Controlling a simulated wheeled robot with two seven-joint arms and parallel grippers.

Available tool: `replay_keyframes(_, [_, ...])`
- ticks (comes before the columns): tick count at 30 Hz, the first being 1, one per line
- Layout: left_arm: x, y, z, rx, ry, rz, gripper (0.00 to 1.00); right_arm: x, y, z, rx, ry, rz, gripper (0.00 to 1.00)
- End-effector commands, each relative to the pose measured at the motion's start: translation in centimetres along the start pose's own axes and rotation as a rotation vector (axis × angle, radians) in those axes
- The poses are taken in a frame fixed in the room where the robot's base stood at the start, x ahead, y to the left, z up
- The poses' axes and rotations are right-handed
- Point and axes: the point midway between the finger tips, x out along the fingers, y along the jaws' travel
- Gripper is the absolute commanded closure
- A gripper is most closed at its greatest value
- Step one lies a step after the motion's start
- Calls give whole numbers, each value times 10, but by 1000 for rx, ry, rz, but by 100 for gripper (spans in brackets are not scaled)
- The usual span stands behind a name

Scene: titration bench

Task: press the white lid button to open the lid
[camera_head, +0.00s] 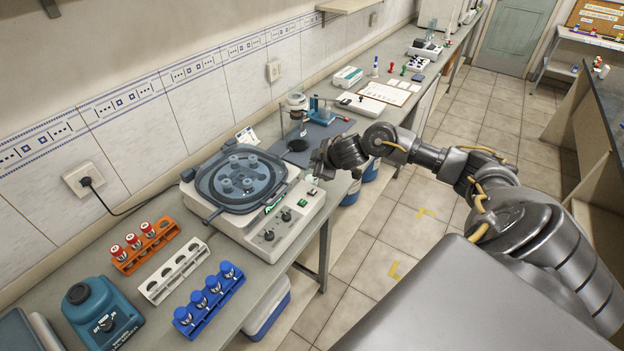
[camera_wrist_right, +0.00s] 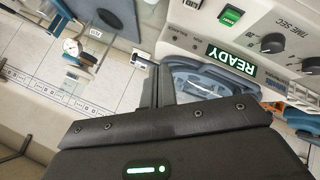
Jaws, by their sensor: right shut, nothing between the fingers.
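The centrifuge (camera_head: 285,229) stands on the bench, with its see-through blue lid (camera_head: 240,181) down over the rotor. Its front panel has dark knobs, a green switch (camera_head: 302,203) and a lit READY display, which shows in the right wrist view (camera_wrist_right: 231,59). A small pale button (camera_wrist_right: 193,4) shows beside the green switch at the top edge of the right wrist view; it is partly cut off. My right gripper (camera_head: 322,170) is shut and empty, just off the panel's far right corner. Its fingers (camera_wrist_right: 162,88) show no clear contact with the button. My left gripper is not in view.
Orange (camera_head: 145,246), white (camera_head: 174,270) and blue (camera_head: 209,299) tube racks stand left of the centrifuge, near a teal mixer (camera_head: 103,313). A stand with a flask (camera_head: 297,104) is behind my right gripper. Open floor lies right of the bench.

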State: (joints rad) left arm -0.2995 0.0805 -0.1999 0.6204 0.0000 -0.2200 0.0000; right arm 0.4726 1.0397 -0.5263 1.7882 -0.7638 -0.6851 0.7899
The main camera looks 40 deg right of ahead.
Motion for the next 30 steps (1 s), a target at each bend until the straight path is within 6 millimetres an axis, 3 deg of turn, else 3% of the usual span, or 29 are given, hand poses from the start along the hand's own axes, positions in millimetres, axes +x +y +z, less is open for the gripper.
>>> replay_keyframes(16, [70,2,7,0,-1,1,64,46,-34,34,-1,0,1,100])
replay_keyframes(30, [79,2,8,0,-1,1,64,58,-42,43,0,0,1,100])
